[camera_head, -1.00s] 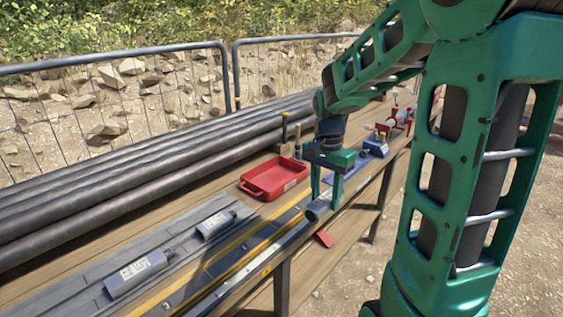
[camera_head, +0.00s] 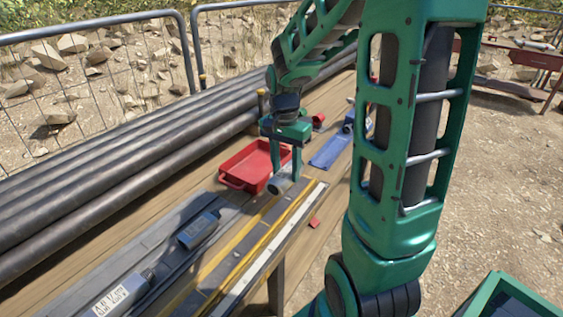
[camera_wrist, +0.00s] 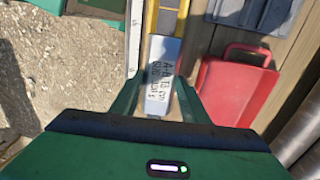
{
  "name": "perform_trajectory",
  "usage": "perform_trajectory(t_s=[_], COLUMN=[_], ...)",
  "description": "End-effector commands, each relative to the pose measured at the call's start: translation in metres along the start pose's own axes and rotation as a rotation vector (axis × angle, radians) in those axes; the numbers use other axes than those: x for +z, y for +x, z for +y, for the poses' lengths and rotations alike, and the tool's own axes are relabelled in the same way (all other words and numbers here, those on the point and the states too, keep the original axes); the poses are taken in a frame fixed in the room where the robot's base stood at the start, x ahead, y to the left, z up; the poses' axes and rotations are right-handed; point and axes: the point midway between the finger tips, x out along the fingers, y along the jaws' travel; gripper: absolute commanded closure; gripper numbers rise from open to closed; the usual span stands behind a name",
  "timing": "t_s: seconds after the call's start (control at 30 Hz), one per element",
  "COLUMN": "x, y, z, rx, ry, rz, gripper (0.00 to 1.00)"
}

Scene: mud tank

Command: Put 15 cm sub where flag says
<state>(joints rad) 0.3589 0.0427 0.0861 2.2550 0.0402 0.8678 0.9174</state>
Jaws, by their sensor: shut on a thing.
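Long dark pipes (camera_head: 130,163) lie along the back of the bench. A blue mat (camera_head: 328,152) lies beyond my gripper. A wire fence (camera_head: 95,35) stands behind. A green-edged container (camera_head: 490,290) is at the lower right.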

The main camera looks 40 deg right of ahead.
Motion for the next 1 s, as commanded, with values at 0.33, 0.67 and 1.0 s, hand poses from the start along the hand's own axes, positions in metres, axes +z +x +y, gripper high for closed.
perform_trajectory(t_s=[0.33, 0.67, 1.0], x=[-0.002, -0.002, -0.002], y=[0.040, 0.058, 0.058], z=[0.000, -0.001, -0.001], rx=[0.002, 0.000, -0.001], ry=[0.004, 0.005, 0.004], rz=[-0.001, 0.000, 0.000], gripper=[0.90, 0.90, 0.90])
